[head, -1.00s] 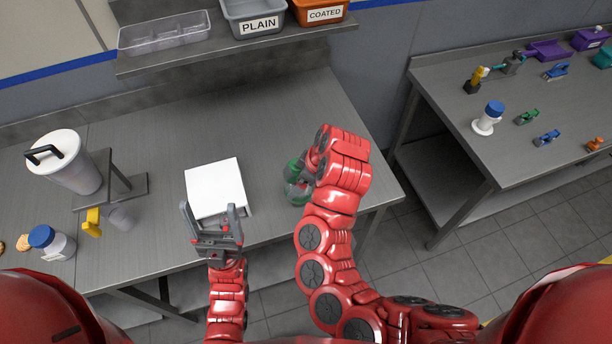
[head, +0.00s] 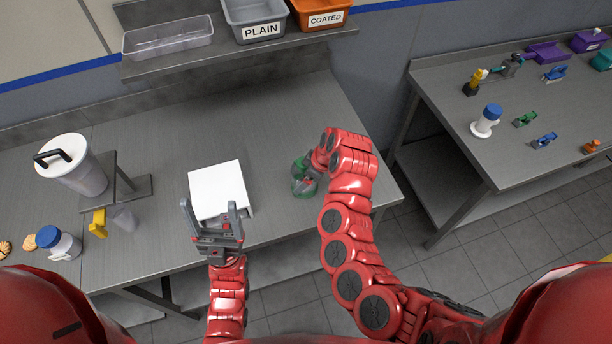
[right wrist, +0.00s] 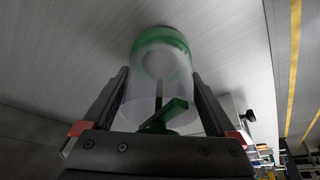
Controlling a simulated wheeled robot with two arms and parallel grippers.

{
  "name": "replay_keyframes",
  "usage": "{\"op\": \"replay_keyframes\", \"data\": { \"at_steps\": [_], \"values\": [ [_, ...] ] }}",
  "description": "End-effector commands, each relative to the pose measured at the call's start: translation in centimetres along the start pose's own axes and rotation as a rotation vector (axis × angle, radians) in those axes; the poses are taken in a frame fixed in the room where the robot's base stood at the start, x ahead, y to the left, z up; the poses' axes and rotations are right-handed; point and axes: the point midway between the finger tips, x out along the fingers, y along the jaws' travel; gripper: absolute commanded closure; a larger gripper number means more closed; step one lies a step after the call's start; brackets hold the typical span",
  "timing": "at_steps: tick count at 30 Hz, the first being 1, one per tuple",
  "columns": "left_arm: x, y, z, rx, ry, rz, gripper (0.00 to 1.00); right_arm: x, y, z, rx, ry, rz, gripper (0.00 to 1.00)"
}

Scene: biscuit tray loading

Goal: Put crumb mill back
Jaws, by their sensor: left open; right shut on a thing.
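The crumb mill (head: 303,186) is a clear body with green parts, near the right end of the near table. In the right wrist view the mill (right wrist: 160,62) sits between the fingers of my right gripper (right wrist: 160,80), with a green ring and a green handle showing. My right gripper is shut on it. In the head view my right arm hides much of the gripper and part of the mill. Whether the mill touches the tabletop is unclear. My left gripper (head: 210,210) is open and empty, at the front edge of a white square box (head: 217,185).
A lidded clear container (head: 75,168), a stand (head: 130,188), a yellow-handled tool (head: 98,222) and a blue-capped jar (head: 60,243) stand at the left. Bins (head: 257,32) sit on the shelf. A second table (head: 450,80) at right holds several small tools. The near table's middle back is clear.

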Motion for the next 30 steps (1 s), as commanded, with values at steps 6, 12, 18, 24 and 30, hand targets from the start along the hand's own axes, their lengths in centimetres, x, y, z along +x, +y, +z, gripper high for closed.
{"op": "replay_keyframes", "data": {
  "at_steps": [6, 12, 18, 24, 30],
  "values": [
    [-0.2, 0.0, 0.0, 0.0, 0.0, 0.0, 0.19, 0.3, 0.0, 0.1, 0.0, -0.001, 0.0, 0.0],
    [-0.2, 0.0, 0.0, 0.0, 0.0, 0.0, 0.19, 0.2, 0.0, 0.1, 0.0, -0.001, -0.001, 0.0],
    [-0.5, 0.0, 0.1, 0.0, 0.0, 0.0, 0.19, -0.8, 0.0, 0.0, -0.002, -0.001, 0.001, 0.0],
    [-1.2, 0.1, 0.2, 0.0, 0.0, 0.0, 0.19, -4.3, 0.1, -0.2, 0.0, 0.004, 0.006, 0.0],
    [0.8, 0.0, -0.1, 0.0, 0.001, 0.0, 0.19, -9.1, 0.0, -0.3, 0.004, 0.004, -0.002, 0.0]
  ]
}}
